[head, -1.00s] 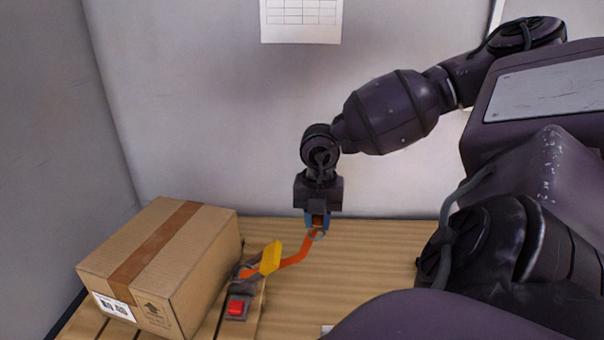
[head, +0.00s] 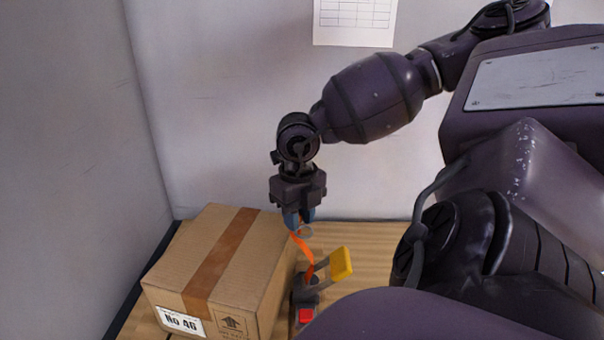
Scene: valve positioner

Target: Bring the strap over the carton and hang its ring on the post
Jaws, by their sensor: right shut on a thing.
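The brown carton (head: 268,275) stands at the left of the slatted table, with a tape stripe on top and a white label in front. The orange strap (head: 303,252) runs up from a dark buckle (head: 305,292) with a yellow lever (head: 341,263), beside the carton's right side. My right gripper (head: 298,226) points down, shut on the strap's upper end, close to the carton's far right top corner. A small greyish ring (head: 306,233) seems to show just below the fingertips. I cannot make out a post. My left gripper is out of view.
A red button-like part (head: 306,316) sits at the buckle's near end. The wooden table (head: 375,238) is bare to the right of the strap. A grey wall (head: 225,120) with a paper sheet (head: 354,20) stands behind.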

